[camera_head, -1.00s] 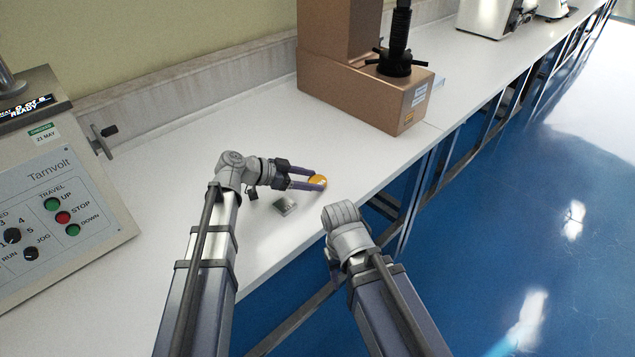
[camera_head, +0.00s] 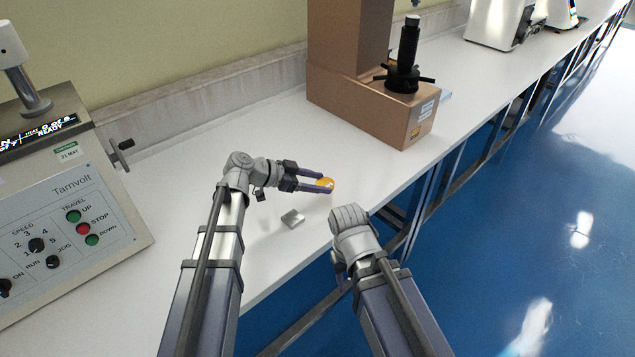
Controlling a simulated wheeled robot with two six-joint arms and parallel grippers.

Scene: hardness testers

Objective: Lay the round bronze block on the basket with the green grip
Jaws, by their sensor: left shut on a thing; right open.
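The round bronze block (camera_head: 325,184) shows as a small golden disc at the tips of my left gripper (camera_head: 318,184). My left gripper is shut on it and holds it over the white bench, near the front edge. My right gripper is hidden behind its own wrist, at the bench's front edge. No basket with a green grip shows in this view.
A small silvery square block (camera_head: 292,218) lies on the bench (camera_head: 270,245) below my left gripper. A grey Tarnvolt control box (camera_head: 75,215) stands at the left. Blue floor lies to the right.

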